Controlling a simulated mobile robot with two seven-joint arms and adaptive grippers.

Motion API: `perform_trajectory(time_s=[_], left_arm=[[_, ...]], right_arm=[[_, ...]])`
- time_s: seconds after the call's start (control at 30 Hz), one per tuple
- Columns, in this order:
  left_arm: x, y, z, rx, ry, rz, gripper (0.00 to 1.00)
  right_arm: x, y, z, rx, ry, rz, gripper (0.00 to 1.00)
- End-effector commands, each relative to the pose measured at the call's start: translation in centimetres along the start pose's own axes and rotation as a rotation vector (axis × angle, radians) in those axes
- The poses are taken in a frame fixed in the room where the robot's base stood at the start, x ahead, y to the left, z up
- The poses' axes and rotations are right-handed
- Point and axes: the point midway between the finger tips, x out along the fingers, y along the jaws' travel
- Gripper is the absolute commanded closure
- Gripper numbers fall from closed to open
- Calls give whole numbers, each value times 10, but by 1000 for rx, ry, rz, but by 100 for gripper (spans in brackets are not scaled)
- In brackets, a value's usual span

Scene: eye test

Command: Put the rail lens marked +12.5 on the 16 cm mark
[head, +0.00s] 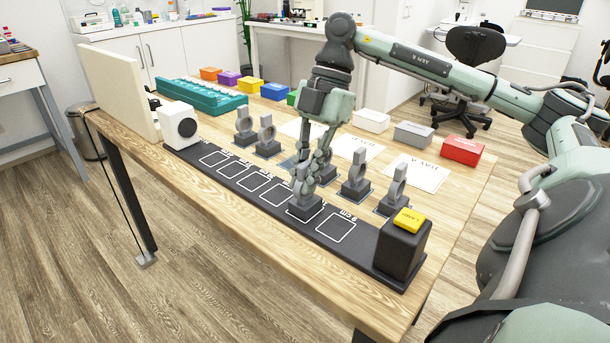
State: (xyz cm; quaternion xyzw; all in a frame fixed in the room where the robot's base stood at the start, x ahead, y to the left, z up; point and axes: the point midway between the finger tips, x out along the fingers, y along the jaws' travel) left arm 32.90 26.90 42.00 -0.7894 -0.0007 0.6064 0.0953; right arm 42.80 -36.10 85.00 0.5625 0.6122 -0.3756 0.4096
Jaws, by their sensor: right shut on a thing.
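My right gripper (308,182) reaches down from above and is shut on a grey rail lens with a dark square base (304,208). The rail has a row of white-outlined squares with small white labels; one near the right end seems to read 9 cm, the rest are too small. Other rail lenses (355,178) stand on the table behind the rail. My left gripper is out of view.
A dark block with a yellow top (408,220) stands at the rail's right end. A white box with a black disc (180,125) and an upright cream board (118,92) are at the left. A teal tray (200,103), coloured blocks and paper sheets (416,172) lie behind the lenses.

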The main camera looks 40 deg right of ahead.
Motion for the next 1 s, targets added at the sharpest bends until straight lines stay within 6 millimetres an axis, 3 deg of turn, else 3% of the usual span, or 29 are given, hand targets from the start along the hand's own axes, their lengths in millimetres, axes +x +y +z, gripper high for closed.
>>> perform_trajectory(time_s=[0.07,0.1,0.23,0.63,0.77,1.0], left_arm=[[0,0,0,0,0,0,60],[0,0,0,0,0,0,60],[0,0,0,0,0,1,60],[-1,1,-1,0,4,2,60],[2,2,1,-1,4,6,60],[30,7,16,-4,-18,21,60]], right_arm=[[0,0,0,0,0,0,100],[0,0,0,0,0,-1,84],[0,0,0,0,0,0,68],[-9,0,-1,0,0,2,68],[-32,1,-1,0,1,5,68],[-86,1,-2,-1,3,5,68]])
